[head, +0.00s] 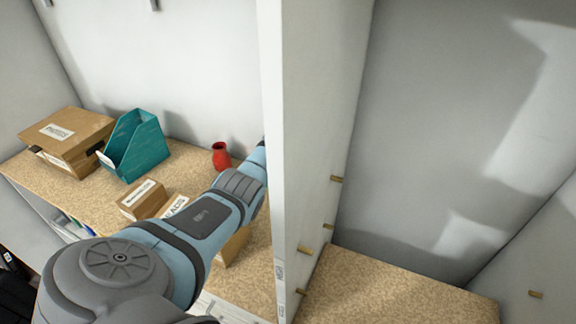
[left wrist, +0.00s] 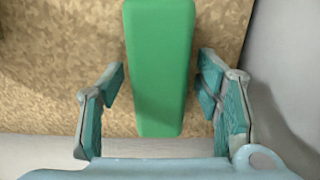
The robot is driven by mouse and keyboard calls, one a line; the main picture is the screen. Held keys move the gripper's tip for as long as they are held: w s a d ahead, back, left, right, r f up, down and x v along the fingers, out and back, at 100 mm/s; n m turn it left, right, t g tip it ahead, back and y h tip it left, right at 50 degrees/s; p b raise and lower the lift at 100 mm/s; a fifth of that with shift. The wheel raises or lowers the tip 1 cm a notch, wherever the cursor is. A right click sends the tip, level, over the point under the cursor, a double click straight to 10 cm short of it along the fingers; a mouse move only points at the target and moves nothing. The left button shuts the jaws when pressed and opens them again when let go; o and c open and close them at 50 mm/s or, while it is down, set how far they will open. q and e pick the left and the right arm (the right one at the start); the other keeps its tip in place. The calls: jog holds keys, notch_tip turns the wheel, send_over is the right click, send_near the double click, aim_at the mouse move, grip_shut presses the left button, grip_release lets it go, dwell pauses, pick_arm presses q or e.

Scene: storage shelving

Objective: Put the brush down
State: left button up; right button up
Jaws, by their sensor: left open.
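A smooth, long green object (left wrist: 160,70), which I take to be the brush, shows in the left wrist view over the tan speckled shelf surface (left wrist: 60,80). I cannot tell whether it rests flat on that surface. My left gripper (left wrist: 162,78) is open, with one finger on each side of the green object and a visible gap on both sides. In the head view my left arm reaches in to the right, and its gripper is hidden behind the white upright panel (head: 298,120). The brush is not visible there. My right gripper is in neither view.
The left shelf bay holds a cardboard box (head: 68,138), a teal file holder (head: 135,150), a red vase (head: 221,157) and a small labelled box (head: 143,198). The right bay's speckled shelf (head: 390,290) looks bare. A grey wall (left wrist: 285,90) stands close right of my left gripper.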

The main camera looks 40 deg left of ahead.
pick_arm(q)
notch_tip(320, 180, up, 11)
jog(key=p, duration=0.1)
jog(key=shift+p, duration=0.35)
